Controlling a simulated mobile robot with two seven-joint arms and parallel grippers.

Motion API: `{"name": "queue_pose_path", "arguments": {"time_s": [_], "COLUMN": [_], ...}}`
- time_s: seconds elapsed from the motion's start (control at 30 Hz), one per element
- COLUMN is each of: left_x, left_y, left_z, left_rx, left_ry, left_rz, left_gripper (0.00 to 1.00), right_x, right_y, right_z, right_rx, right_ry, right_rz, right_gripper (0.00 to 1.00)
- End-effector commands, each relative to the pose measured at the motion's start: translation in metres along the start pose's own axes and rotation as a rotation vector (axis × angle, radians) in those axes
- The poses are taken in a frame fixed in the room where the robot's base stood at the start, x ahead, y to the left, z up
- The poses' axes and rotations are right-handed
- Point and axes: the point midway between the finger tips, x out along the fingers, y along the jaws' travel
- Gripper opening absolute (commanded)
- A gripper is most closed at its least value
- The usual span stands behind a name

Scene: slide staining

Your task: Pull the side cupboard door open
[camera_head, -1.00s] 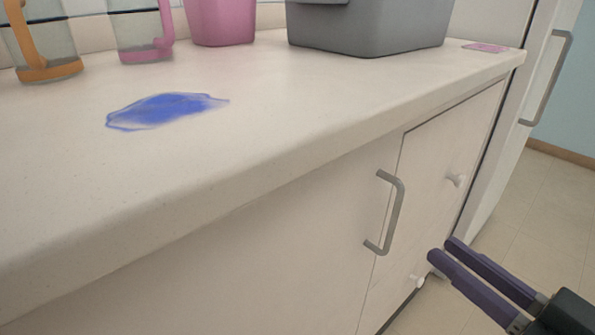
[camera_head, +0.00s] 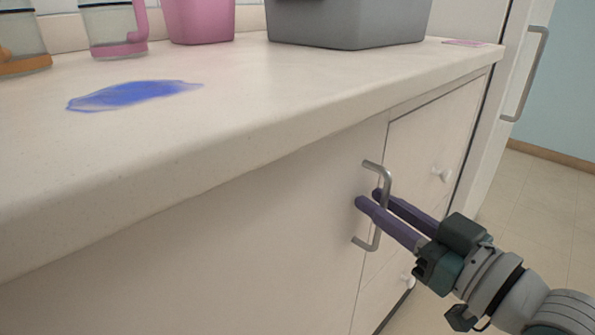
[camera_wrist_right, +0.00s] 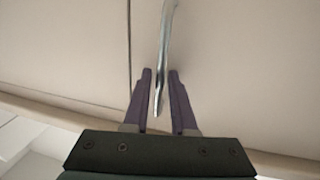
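The side cupboard door (camera_head: 270,235) is a plain cream panel under the counter and sits flush with the front. Its grey bar handle (camera_head: 388,181) stands upright near the door's right edge, beside a seam. My right gripper (camera_head: 367,197) is at the handle, its two purple fingers reaching past the bar towards the door. In the right wrist view the handle (camera_wrist_right: 166,40) runs down between the fingertips (camera_wrist_right: 160,72), with a narrow gap showing on each side, so the gripper is open around it. My left gripper is not in view.
The counter (camera_head: 240,110) carries a blue stain (camera_head: 130,95), a grey bin (camera_head: 345,25), a pink container (camera_head: 200,20) and jars with coloured handles. White-knobbed fronts (camera_head: 442,174) are right of the door. A tall door with a grey handle (camera_head: 530,75) stands farther right. Floor is clear.

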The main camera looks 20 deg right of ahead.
Motion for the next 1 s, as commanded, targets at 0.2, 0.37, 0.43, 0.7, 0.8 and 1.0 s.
{"name": "queue_pose_path", "arguments": {"time_s": [0.2,0.37,0.43,0.7,0.8,1.0], "left_x": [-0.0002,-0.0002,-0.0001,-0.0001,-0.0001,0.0], "left_y": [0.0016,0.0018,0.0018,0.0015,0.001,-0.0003], "left_z": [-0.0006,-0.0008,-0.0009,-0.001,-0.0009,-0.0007], "left_rx": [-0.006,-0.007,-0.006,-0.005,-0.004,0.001], "left_ry": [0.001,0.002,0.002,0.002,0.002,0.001], "left_rz": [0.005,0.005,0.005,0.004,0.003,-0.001], "left_gripper": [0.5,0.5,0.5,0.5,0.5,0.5], "right_x": [-0.0003,-0.0004,-0.0004,-0.0005,-0.0005,-0.0005], "right_y": [0.0,0.0,0.0,0.0,0.0,0.0], "right_z": [0.0,-0.0001,-0.0001,-0.0001,-0.0001,-0.0001], "right_rx": [0.0,0.0,0.0,0.0,0.0,0.0], "right_ry": [0.0,0.0,0.0,0.001,0.001,0.001], "right_rz": [0.0,0.0,0.0,0.0,0.0,0.0], "right_gripper": [0.1,0.0,0.0,0.0,0.0,0.0]}}
